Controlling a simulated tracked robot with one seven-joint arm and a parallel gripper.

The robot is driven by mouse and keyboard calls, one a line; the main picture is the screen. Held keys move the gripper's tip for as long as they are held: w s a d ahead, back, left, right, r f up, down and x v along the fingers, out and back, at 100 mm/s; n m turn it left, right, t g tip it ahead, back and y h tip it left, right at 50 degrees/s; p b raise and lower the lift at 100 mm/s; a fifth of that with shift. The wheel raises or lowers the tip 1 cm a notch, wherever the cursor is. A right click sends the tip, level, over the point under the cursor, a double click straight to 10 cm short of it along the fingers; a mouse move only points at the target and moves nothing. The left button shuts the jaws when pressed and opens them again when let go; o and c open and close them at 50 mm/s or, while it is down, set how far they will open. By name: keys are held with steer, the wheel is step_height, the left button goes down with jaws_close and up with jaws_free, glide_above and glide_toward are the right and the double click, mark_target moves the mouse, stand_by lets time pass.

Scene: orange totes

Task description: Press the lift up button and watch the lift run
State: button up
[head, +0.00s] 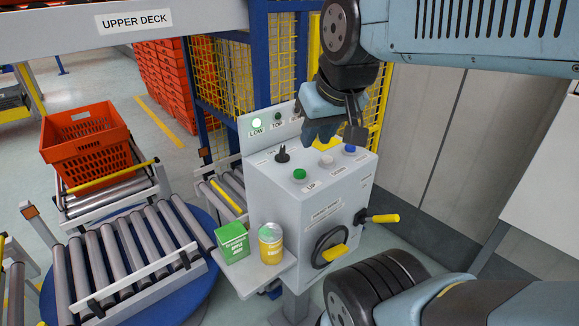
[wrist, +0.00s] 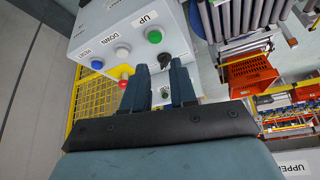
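The grey control box (head: 300,215) stands at the centre in the head view. Its green UP button (head: 299,174) sits at the front of the top face, also seen in the wrist view (wrist: 154,37). Behind it are the white DOWN button (head: 326,160) and blue RESET button (head: 349,148). My gripper (head: 336,137) hovers over the back of the panel, apart from the UP button. In the wrist view its fingers (wrist: 159,68) are spread with an empty gap between them.
A black selector switch (head: 282,155) stands left of UP. A red button (wrist: 123,81) shows near my fingers. A green box (head: 232,243) and yellow can (head: 271,244) stand on a side shelf. An orange tote (head: 86,137) sits on rollers. Yellow mesh (head: 222,80) rises behind.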

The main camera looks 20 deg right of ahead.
jaws_close()
stand_by(1.4)
